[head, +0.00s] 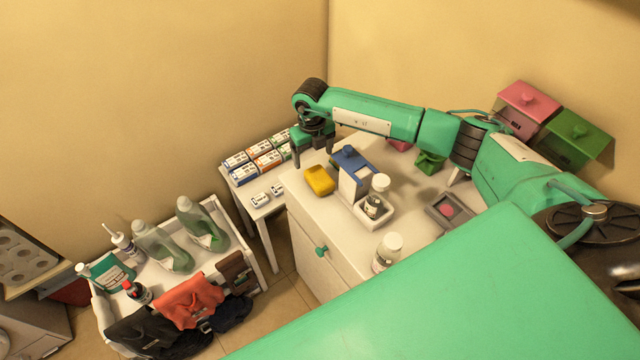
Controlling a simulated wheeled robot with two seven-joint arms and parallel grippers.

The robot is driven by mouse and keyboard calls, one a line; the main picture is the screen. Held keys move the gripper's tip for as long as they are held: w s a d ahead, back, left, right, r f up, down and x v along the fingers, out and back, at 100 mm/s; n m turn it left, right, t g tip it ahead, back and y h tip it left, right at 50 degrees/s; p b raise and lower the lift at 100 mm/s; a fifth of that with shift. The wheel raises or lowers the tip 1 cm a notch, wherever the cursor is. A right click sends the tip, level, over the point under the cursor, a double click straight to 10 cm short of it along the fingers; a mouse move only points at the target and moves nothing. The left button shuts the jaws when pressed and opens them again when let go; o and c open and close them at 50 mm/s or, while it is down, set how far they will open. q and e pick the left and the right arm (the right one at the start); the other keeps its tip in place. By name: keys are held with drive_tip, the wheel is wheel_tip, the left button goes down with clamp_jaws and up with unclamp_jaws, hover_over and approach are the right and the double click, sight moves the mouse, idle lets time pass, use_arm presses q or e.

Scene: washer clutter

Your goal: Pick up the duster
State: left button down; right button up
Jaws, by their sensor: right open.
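My right gripper (313,158) hangs with its fingers pointing down near the back left corner of the white cabinet top (330,219). It is open, with nothing seen between its fingers. A yellow, soft-looking block (320,180) lies on the cabinet top just in front of the gripper, apart from the fingers in the picture. I cannot tell for sure whether this block is the duster; no other thing is clearly a duster. A crumpled green item (430,162) lies farther right, partly behind my arm. My left gripper is not in view.
A blue-topped box (352,170) and a white-capped bottle in a tray (377,197) stand right of the yellow block. Another bottle (387,252) stands in front. A side table holds small boxes (268,160). A low cart (215,207) carries bottles and cloths.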

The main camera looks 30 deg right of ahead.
sight(316, 172)
wheel_tip(316, 172, down, 3)
drive_tip(key=shift+r+b, duration=0.1)
drive_tip(key=shift+b, duration=0.25)
drive_tip(key=shift+s+f, duration=0.25)
drive_tip(key=shift+f, duration=0.05)
drive_tip(key=f, duration=0.1)
drive_tip(key=f+b, duration=0.1)
drive_tip(key=f, duration=0.2)
drive_tip(key=shift+s+d+f+b, duration=0.1)
drive_tip(key=shift+s+f+b, duration=0.05)
drive_tip(key=shift+s+b, duration=0.25)
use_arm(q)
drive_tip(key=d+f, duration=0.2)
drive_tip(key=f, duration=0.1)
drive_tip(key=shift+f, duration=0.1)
use_arm(e)
drive_tip(key=c, duration=1.1)
